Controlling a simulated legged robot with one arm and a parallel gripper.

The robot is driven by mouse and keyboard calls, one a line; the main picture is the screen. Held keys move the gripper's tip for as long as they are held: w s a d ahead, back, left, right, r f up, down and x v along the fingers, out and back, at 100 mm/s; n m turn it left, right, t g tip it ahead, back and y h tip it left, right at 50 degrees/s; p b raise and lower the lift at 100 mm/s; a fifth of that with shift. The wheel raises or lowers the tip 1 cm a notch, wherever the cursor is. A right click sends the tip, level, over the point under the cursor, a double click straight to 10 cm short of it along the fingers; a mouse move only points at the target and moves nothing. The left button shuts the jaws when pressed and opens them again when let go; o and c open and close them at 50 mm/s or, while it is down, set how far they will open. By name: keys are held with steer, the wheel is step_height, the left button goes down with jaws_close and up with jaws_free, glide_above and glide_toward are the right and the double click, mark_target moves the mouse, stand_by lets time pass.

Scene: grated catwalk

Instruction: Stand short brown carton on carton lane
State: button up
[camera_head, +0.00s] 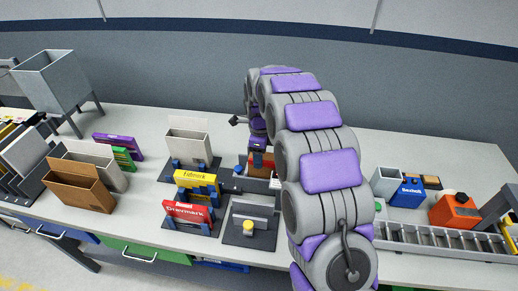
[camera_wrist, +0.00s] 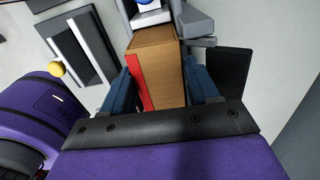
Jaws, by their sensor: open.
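A small brown carton with a red side (camera_wrist: 158,75) stands in the middle of the wrist view, and a part of it shows under my arm in the head view (camera_head: 262,162). My gripper (camera_wrist: 161,82) is open, with its dark blue fingers on either side of the carton. Whether they touch it I cannot tell. In the head view my gripper (camera_head: 258,150) is above the middle of the bench and partly hidden by my arm. A larger open brown box (camera_head: 80,186) stands at the left. Nothing is marked as the carton lane, and I cannot tell which fixture it is.
Black fixtures hold a grey box (camera_head: 188,140), a yellow box (camera_head: 197,180) and a red box (camera_head: 188,212). A plate with a yellow knob (camera_head: 248,227) stands in front. The back right bench is clear.

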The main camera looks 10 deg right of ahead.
steer(key=shift+a+f, duration=0.1)
steer(key=shift+c, duration=0.9)
steer(key=c, duration=0.5)
steer(key=shift+r+p, duration=0.25)
steer(key=shift+p, duration=0.1)
steer(key=shift+f+p, duration=0.2)
steer(key=shift+p, duration=0.5)
stand_by(1.7)
steer(key=o, duration=1.1)
